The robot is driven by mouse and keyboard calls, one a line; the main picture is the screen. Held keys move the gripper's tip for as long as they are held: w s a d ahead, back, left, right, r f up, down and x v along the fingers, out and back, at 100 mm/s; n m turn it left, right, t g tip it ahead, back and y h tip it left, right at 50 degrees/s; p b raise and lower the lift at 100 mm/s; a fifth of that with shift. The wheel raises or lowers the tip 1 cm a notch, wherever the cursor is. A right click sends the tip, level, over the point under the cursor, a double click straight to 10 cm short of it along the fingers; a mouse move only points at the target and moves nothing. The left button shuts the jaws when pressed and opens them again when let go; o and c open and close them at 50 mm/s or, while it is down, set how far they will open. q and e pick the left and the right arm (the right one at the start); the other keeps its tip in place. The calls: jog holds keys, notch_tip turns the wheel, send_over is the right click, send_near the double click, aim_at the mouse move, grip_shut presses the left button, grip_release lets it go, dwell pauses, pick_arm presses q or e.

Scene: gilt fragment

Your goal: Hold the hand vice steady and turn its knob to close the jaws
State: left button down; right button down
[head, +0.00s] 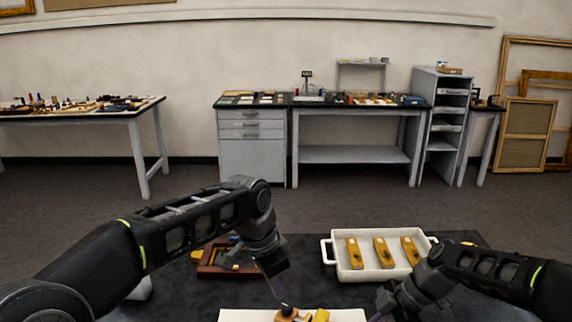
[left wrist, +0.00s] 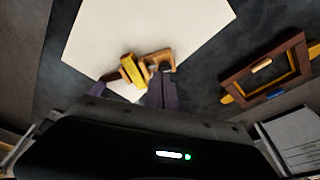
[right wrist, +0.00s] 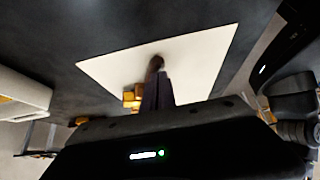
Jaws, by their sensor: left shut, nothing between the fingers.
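The hand vice (left wrist: 150,66) is a small wooden and yellow piece with a dark brown handle, on a white sheet (head: 245,314). It is cut off at the bottom of the head view. My left gripper (head: 280,298) points down at its wooden end, shut, with nothing between its fingers. My right gripper (right wrist: 157,76) is at the other end, its fingers around the dark handle (right wrist: 155,62). The yellow part (right wrist: 132,97) shows beside these fingers in the right wrist view. The jaw gap and knob are too small to make out.
A white tray (head: 336,262) with three yellow-brown wooden pieces (head: 383,252) stands behind my right arm. A brown wooden frame or box (head: 208,270) lies behind my left arm. The dark worktop between them (head: 300,265) is clear. Benches stand far off at the wall.

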aim_at(281, 311)
pick_arm(q)
jog(key=shift+f, duration=0.1)
pick_arm(e)
jog(key=shift+s+f, duration=0.1)
jog(key=shift+f, duration=0.1)
pick_arm(q)
jog(key=shift+s+a+x, duration=0.15)
jog(key=shift+a+x, duration=0.05)
jog(key=shift+x, duration=0.9)
jog(key=shift+s+a+x, duration=0.15)
jog(key=shift+a+x, duration=0.1)
jog(key=shift+x, duration=0.9)
jog(key=shift+s+a+x, duration=0.15)
jog(key=shift+a+x, duration=0.05)
jog(key=shift+x, duration=0.9)
jog(key=shift+w+d+f, duration=0.15)
jog(key=shift+w+d, duration=0.2)
jog(key=shift+w, duration=0.15)
jog(key=shift+w+a, duration=0.2)
jog(key=shift+w, duration=0.05)
jog(key=shift+w+a, duration=0.2)
jog(key=shift+w, duration=0.25)
jog(key=shift+a, duration=0.15)
jog(key=shift+s+a, duration=0.1)
jog(key=shift+a, duration=0.15)
